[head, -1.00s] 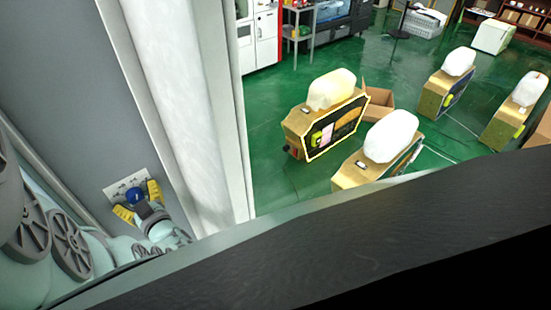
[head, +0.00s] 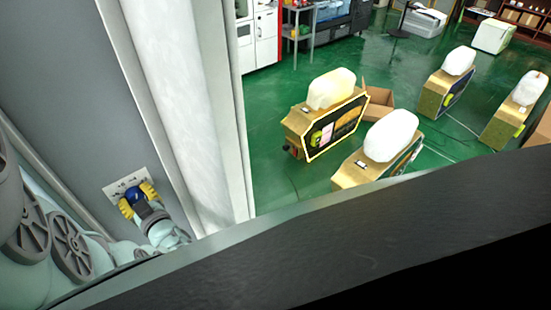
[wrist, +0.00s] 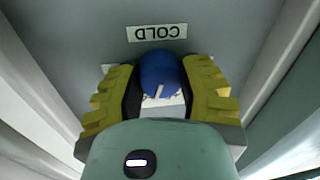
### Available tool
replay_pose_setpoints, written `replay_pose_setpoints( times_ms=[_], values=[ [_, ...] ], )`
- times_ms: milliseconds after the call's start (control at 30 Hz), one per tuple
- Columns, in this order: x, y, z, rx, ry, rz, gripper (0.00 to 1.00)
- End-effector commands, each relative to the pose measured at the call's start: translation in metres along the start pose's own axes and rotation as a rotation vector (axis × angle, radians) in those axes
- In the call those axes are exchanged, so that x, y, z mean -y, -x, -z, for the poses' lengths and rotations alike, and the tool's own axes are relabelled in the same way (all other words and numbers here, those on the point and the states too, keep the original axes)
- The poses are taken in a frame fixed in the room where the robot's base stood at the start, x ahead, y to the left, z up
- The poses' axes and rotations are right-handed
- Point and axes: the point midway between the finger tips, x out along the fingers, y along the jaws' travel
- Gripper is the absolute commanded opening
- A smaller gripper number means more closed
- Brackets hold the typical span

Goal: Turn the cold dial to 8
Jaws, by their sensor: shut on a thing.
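The blue cold dial (wrist: 159,72) sits on the grey wall below a white label (wrist: 157,32) reading COLD, which appears upside down in the wrist view. A white pointer line on the dial points down and slightly left in that view. My gripper (wrist: 160,88) has its yellow fingers on both sides of the dial and is shut on it. In the head view the dial (head: 134,194) is at the lower left, between the fingers of my gripper (head: 138,200). A white scale plate (head: 124,184) shows behind it; its numbers are too small or hidden to read.
A white post (head: 170,90) stands right of the grey wall panel (head: 75,80). Beyond it, several gold machines with white tanks, such as one machine (head: 325,125), stand on a green floor (head: 265,165). A dark edge crosses the lower right of the head view.

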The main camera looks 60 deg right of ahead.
Motion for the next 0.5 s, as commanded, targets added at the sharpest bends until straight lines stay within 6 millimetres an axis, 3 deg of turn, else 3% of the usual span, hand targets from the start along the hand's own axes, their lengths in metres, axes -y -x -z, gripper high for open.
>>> replay_pose_setpoints(
  times_ms=[500],
  values=[
    [0.0008,-0.0003,-0.0007,0.003,0.065,0.002,0.01]
  ],
)
